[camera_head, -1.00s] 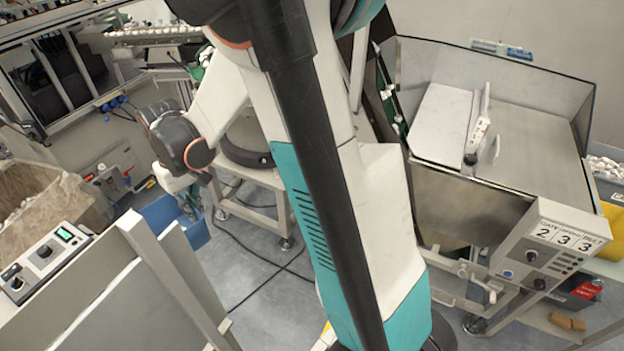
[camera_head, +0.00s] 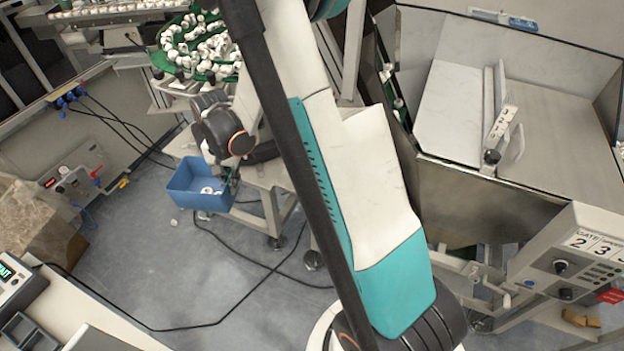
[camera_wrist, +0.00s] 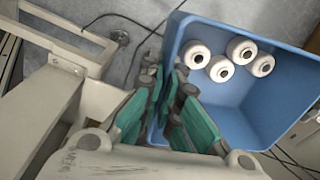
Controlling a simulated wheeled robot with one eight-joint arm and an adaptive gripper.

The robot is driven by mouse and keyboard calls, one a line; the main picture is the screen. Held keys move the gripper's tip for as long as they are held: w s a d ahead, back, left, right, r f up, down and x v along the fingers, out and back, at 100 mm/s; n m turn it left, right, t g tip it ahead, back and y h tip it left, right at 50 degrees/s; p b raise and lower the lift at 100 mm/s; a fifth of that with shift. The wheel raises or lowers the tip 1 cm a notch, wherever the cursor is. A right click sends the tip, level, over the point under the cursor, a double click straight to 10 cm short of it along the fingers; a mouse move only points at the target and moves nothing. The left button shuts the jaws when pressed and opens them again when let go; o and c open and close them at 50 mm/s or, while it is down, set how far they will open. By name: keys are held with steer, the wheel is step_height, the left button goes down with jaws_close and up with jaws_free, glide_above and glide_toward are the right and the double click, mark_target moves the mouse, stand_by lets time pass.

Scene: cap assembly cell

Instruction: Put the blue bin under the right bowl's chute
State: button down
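The blue bin (camera_head: 187,199) hangs at my gripper (camera_head: 232,182), left of a pale metal stand, and appears clear of the floor. In the wrist view the bin (camera_wrist: 240,105) fills the right side, open side towards the camera, with several white ring-shaped caps (camera_wrist: 221,68) inside. My gripper's teal fingers (camera_wrist: 168,80) straddle the bin's left wall and look closed on it. A green bowl (camera_head: 166,62) full of white caps stands above and behind; I cannot tell whether it is the right bowl. Its chute is not clearly visible, partly behind my arm.
The pale stand (camera_head: 283,205) is close to the bin's right. Black cables (camera_head: 225,240) cross the grey floor (camera_head: 150,270). A white cap (camera_head: 174,223) lies on the floor. A metal hopper with a control box (camera_head: 570,262) is at the right.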

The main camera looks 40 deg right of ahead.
steer(key=s+d+f+m+h+b, duration=0.1)
steer(key=s+d+f+m+b, duration=0.1)
steer(key=d+f+m, duration=0.65)
steer(key=s+d+f+m+b, duration=0.1)
steer(key=s+d+f+m, duration=0.15)
steer(key=f+m, duration=0.95)
steer(key=w+d+b, duration=0.1)
steer(key=w+d, duration=0.2)
steer(key=d, duration=0.3)
steer(key=w+d+r+b, duration=0.1)
steer(key=w+d, duration=0.2)
steer(key=d, duration=0.3)
steer(key=w+d+b, duration=0.1)
steer(key=w+d, duration=0.1)
steer(key=d, duration=0.4)
steer(key=shift+m, duration=0.25)
steer(key=shift+w+d+f+b, duration=0.15)
steer(key=shift+f+b, duration=0.6)
steer(key=shift+f, duration=0.85)
steer(key=shift+w+d+f+b, duration=0.1)
steer(key=shift+f+b, duration=0.6)
steer(key=shift+f, duration=0.9)
steer(key=shift+d+f+b, duration=0.15)
steer(key=shift+f+b, duration=0.2)
steer(key=shift+b, duration=0.05)
steer(key=shift+r, duration=0.1)
steer(key=c, duration=1.8)
jaws_free()
